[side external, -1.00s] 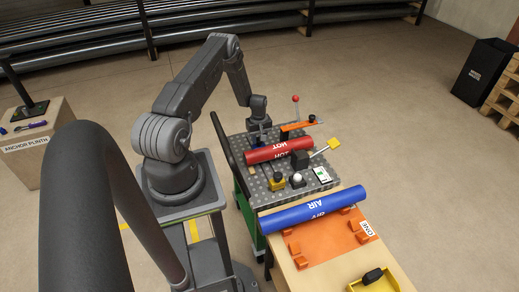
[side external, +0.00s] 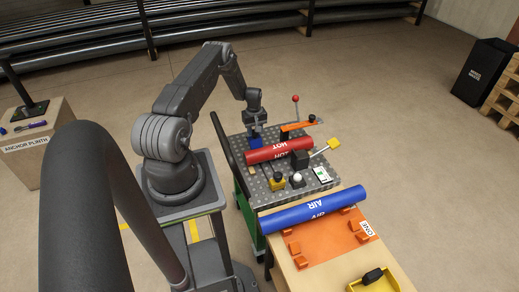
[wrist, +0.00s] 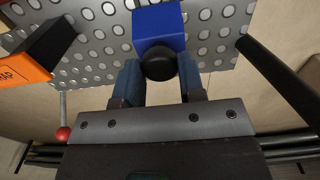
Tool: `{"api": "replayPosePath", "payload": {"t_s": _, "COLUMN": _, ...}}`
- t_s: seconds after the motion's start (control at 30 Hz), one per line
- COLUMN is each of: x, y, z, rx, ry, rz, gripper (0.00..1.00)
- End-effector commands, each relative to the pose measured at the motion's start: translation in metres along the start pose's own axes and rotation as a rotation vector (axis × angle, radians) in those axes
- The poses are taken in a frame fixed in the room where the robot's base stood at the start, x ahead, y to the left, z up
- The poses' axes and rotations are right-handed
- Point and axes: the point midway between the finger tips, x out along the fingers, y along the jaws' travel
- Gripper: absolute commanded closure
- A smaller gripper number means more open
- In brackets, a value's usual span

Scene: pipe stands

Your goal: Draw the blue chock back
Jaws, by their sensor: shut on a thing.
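The blue chock (side external: 255,143) is a blue block with a round black knob (wrist: 160,64) on it. It shows at the far left part of the perforated plate in the side view, and at the top middle of the wrist view (wrist: 160,27). My gripper (wrist: 159,78) is shut on the black knob, one finger on each side. In the side view the chock hangs at the end of my gripper (side external: 255,129). The red pipe marked HOT (side external: 280,150) lies on the plate close beside the chock. I cannot tell whether the chock touches the plate.
The perforated plate (side external: 252,190) also carries an orange clamp (side external: 297,126), a red-knobbed lever (side external: 295,99), a black block with a yellow-ended handle (side external: 334,145) and small items. A blue AIR pipe (side external: 300,212) lies in front over an orange cradle base (side external: 325,247). Open floor lies beyond the plate.

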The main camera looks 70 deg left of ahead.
Motion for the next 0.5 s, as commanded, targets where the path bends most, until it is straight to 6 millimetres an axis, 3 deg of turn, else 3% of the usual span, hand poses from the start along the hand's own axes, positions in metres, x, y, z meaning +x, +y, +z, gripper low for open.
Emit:
{"api": "replayPosePath", "payload": {"t_s": 0.27, "x": -0.001, "y": 0.0, "z": -0.005, "rx": -0.002, "ry": 0.003, "rz": 0.002, "gripper": 0.72}}
{"api": "replayPosePath", "payload": {"t_s": 0.5, "x": 0.0, "y": 0.001, "z": -0.021, "rx": -0.001, "ry": 0.005, "rz": 0.003, "gripper": 0.72}}
